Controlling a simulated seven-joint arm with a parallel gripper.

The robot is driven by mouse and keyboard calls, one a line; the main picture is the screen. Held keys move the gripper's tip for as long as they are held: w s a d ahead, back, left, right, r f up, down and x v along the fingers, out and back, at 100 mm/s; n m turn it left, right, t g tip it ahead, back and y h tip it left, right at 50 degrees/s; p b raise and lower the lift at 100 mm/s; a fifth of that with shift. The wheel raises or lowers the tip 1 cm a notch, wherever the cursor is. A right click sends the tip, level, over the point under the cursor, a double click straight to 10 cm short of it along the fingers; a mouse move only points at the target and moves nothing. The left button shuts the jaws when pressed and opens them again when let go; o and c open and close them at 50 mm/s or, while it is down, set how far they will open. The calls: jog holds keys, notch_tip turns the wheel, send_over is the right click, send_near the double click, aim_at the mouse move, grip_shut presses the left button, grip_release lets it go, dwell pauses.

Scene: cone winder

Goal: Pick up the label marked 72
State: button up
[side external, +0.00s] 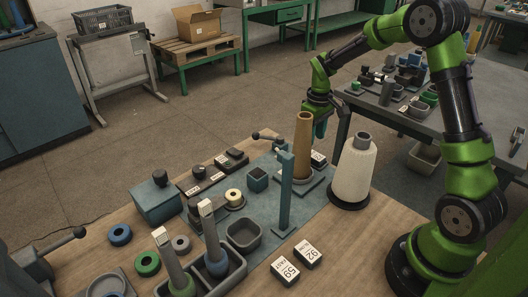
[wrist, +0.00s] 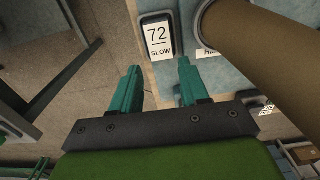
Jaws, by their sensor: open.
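The label marked 72 (wrist: 158,37) is a white card with "72" and "SLOW" in a dark holder, lying near the edge of the blue mat. In the wrist view it is just beyond my gripper's teal fingertips (wrist: 157,72), roughly in line with the gap between them. My gripper is open, with nothing between the fingers. In the side view my gripper (side external: 320,117) hangs behind the tall brown cone (side external: 303,150). A small label (side external: 319,157) shows partly behind that cone, but its number is not readable there.
The brown cone also rises close to the right of the 72 label in the wrist view (wrist: 265,38). A white yarn cone (side external: 354,175) and a teal post (side external: 287,195) stand nearby. A label marked 59 (side external: 285,271) and another label (side external: 307,254) lie at the front.

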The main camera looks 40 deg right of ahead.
aim_at(312, 154)
jog(key=shift+f, duration=2.95)
jog(key=c, duration=0.7)
